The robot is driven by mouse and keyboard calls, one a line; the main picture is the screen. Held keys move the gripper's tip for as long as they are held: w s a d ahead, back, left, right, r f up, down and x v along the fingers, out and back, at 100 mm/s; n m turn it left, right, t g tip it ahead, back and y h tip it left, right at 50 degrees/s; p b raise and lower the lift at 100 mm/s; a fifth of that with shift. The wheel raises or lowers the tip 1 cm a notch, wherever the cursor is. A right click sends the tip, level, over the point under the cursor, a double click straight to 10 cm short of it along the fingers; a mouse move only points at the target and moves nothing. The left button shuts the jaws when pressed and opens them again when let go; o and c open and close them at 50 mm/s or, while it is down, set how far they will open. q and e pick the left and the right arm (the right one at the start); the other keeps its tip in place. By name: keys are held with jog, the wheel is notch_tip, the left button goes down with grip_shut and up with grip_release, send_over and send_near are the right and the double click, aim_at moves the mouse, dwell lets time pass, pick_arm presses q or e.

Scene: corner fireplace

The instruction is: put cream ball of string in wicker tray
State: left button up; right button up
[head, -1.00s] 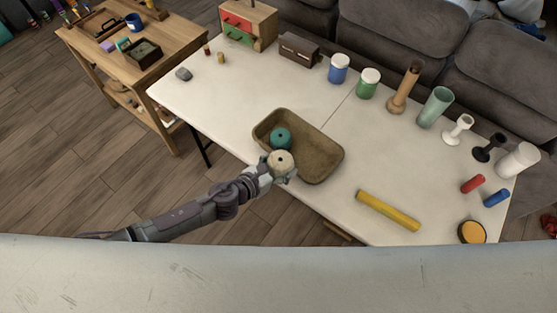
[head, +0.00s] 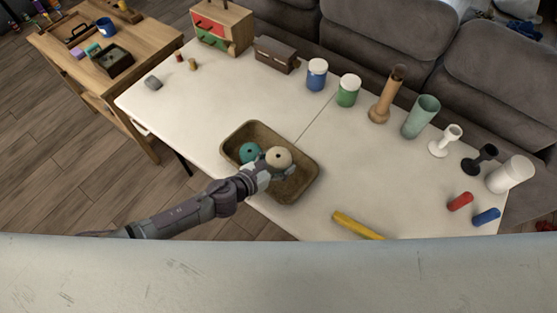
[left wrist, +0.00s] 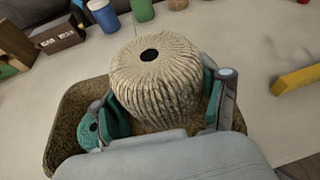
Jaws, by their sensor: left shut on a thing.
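The cream ball of string (head: 278,157) is held in my left gripper (head: 275,168), over the wicker tray (head: 302,186). In the left wrist view the ball (left wrist: 155,80) fills the space between the two fingers, with a dark hole in its top. The tray (left wrist: 62,140) shows below and around it; whether the ball touches the tray floor I cannot tell. A teal ball of string (head: 249,152) is in the tray, left of the cream ball. My right gripper is not in view.
A yellow bar (head: 357,225) lies right of the tray. Blue (head: 317,75) and green (head: 348,90) jars, a wooden vase (head: 386,95) and a brown box (head: 276,54) stand behind it.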

pick_arm(q)
jog(key=b, duration=0.6)
send_over(279, 182)
notch_tip(279, 182, down, 7)
jog(key=shift+f, duration=0.2)
jog(key=shift+w+f+b, duration=0.1)
jog(key=shift+f+b, duration=0.2)
jog(key=o, duration=1.2)
